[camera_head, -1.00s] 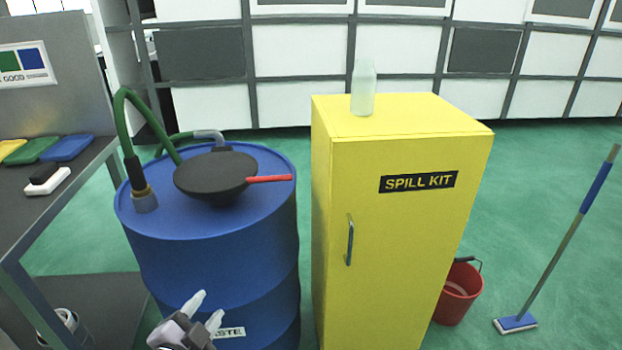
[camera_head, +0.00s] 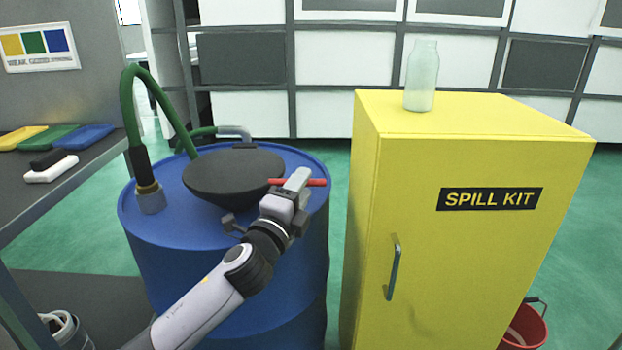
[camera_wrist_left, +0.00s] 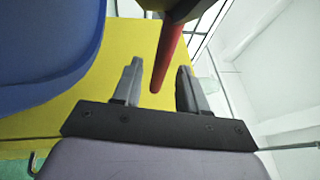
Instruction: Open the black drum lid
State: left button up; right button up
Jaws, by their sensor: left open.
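The black drum lid (camera_head: 232,176) sits closed on top of the blue drum (camera_head: 230,235). Its red handle (camera_head: 318,182) sticks out to the right. My left gripper (camera_head: 299,180) is at the red handle, partly covering it in the head view. In the left wrist view the red handle (camera_wrist_left: 168,55) lies between the two open fingers (camera_wrist_left: 158,82), with gaps to both. A dark part of the lid shows at the top of that view. My right gripper is not in view.
A yellow spill kit cabinet (camera_head: 450,240) stands close to the right of the drum, with a glass bottle (camera_head: 421,75) on top. A green hose (camera_head: 130,100) rises from the drum's left. A grey bench (camera_head: 70,185) is at left, a red bucket (camera_head: 525,328) at lower right.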

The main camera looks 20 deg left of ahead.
pick_arm(q)
jog(key=shift+x, duration=1.95)
grip_shut()
